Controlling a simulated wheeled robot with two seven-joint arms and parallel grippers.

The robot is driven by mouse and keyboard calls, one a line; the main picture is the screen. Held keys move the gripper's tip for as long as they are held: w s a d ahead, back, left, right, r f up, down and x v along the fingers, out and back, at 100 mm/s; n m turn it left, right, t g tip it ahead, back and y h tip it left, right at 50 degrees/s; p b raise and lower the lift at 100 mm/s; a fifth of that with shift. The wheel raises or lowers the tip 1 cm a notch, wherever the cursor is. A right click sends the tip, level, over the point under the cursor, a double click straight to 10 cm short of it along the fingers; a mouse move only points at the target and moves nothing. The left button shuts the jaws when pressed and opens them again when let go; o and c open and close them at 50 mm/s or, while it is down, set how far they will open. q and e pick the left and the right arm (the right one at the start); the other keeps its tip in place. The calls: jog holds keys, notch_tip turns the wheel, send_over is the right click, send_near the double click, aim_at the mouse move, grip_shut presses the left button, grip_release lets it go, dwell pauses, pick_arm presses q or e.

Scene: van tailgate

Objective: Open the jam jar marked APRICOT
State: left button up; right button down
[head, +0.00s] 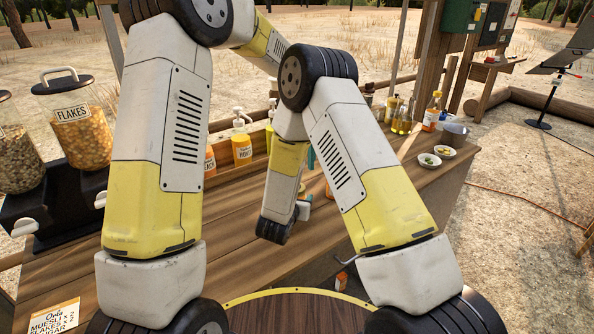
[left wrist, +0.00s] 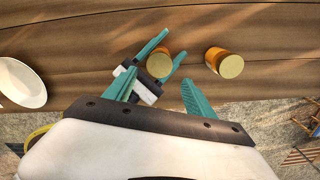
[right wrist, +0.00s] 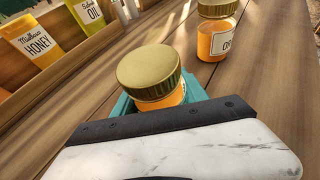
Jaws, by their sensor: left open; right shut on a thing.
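A jar with a gold lid (right wrist: 150,70) and orange contents is between the teal fingers of my right gripper (right wrist: 155,98), which is shut on it. The jar stands upright on the wooden counter, lid on; its label is hidden, so I cannot read its marking. It also shows in the left wrist view (left wrist: 158,65). A second gold-lidded orange jar (right wrist: 215,40) stands apart from it, its label partly readable as "OR"; its lid shows in the left wrist view (left wrist: 231,67). My left gripper (left wrist: 160,77) is open and empty above the counter, over the right gripper.
A honey bottle (right wrist: 35,42) and an oil bottle (right wrist: 88,12) stand in a wooden rack. Small bowls (head: 443,152) sit near the counter's right end. A white dish (left wrist: 20,84) lies left in the left wrist view.

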pick_arm(q)
jog(key=shift+a+r+m, duration=0.1)
jog(key=shift+r+m, duration=0.3)
jog(key=shift+m, duration=0.1)
notch_tip(320, 180, down, 8)
jog(key=shift+r, duration=0.2)
grip_shut()
jog(key=n, duration=0.3)
jog(key=shift+w, duration=0.1)
